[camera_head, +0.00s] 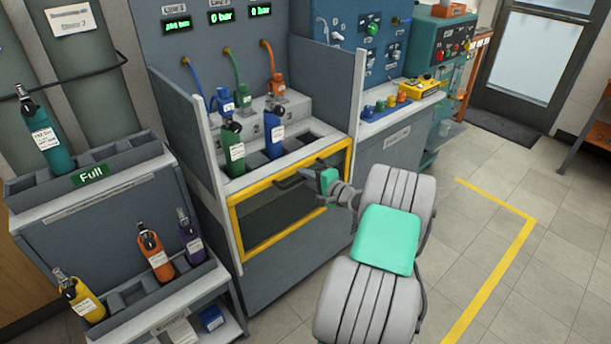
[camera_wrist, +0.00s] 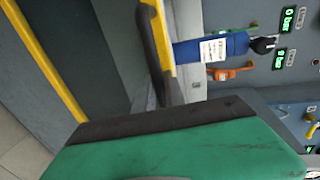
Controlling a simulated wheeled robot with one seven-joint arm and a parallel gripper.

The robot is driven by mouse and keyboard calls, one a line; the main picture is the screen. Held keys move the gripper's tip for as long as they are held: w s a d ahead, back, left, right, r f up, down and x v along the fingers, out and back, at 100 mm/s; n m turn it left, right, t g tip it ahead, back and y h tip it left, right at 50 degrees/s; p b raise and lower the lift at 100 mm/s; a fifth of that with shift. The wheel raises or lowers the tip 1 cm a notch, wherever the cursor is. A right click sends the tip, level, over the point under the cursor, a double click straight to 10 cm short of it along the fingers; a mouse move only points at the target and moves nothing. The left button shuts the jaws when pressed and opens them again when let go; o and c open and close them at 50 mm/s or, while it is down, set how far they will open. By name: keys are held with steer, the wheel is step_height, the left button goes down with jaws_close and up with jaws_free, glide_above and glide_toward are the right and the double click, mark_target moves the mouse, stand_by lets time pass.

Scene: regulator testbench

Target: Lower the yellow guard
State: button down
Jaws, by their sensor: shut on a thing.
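The yellow guard (camera_head: 268,219) is a yellow-framed clear panel on the front of the testbench. Its top bar is low, in front of the bottle slots, and the bottles rise above it. A dark handle (camera_head: 287,184) sits near its top bar. My gripper (camera_head: 320,180), with green fingers, is shut on this handle. In the wrist view the guard's yellow frame (camera_wrist: 45,60) and the dark handle (camera_wrist: 153,50) show, with one green finger large in front. The grip point itself is hidden behind that finger.
A green bottle (camera_head: 232,150) and a blue bottle (camera_head: 273,134) stand in the bench behind the guard. A rack (camera_head: 85,205) with several bottles stands at left. A blue panel bench (camera_head: 395,145) stands at right. The floor at right is free, with yellow tape.

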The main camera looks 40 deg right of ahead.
steer(key=c, duration=1.4)
jaws_free()
steer(key=shift+s, duration=0.1)
steer(key=v, duration=0.7)
steer(key=shift+s, duration=0.35)
steer(key=shift+r, duration=0.1)
